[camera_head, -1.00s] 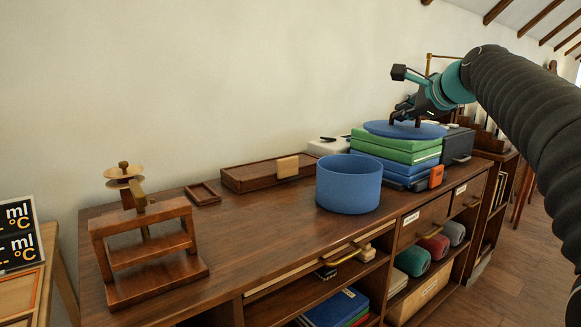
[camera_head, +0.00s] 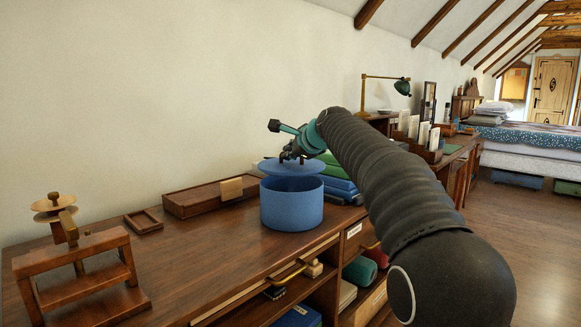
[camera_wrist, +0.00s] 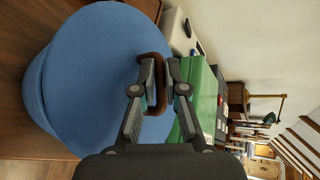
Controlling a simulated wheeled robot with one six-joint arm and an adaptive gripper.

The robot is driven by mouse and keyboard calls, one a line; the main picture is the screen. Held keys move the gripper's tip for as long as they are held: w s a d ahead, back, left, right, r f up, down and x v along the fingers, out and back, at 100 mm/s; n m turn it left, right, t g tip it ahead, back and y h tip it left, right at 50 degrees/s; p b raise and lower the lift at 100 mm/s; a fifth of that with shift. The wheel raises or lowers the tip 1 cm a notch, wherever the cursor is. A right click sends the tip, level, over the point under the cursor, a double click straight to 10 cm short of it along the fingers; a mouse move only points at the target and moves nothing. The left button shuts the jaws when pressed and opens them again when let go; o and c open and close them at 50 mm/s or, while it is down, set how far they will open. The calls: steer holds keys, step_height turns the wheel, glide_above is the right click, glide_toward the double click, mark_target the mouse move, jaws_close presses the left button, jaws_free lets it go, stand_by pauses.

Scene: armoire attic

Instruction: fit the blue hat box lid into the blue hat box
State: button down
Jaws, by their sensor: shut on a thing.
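The blue hat box (camera_head: 291,208) stands upright on the wooden cabinet top. My gripper (camera_head: 291,158) is shut on the lid's brown handle from above. In the wrist view the fingers (camera_wrist: 158,90) hold this handle (camera_wrist: 154,56), and the lid (camera_wrist: 85,70) fills the left part. The box wall (camera_wrist: 33,92) shows past the lid's left edge.
Green and blue stacked boxes (camera_head: 340,183) stand close behind and right of the hat box. A long wooden case (camera_head: 195,198) and small tray (camera_head: 143,221) lie to the left. A wooden press (camera_head: 75,255) stands at front left. Cabinet top between is clear.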

mark_target(290, 165)
steer(key=shift+f+b, duration=0.7)
steer(key=shift+f, duration=1.2)
steer(key=shift+f, duration=0.3)
steer(key=c, duration=1.2)
jaws_free()
steer(key=shift+r, duration=0.1)
steer(key=shift+r, duration=0.25)
steer(key=v, duration=1.2)
steer(key=shift+b, duration=0.3)
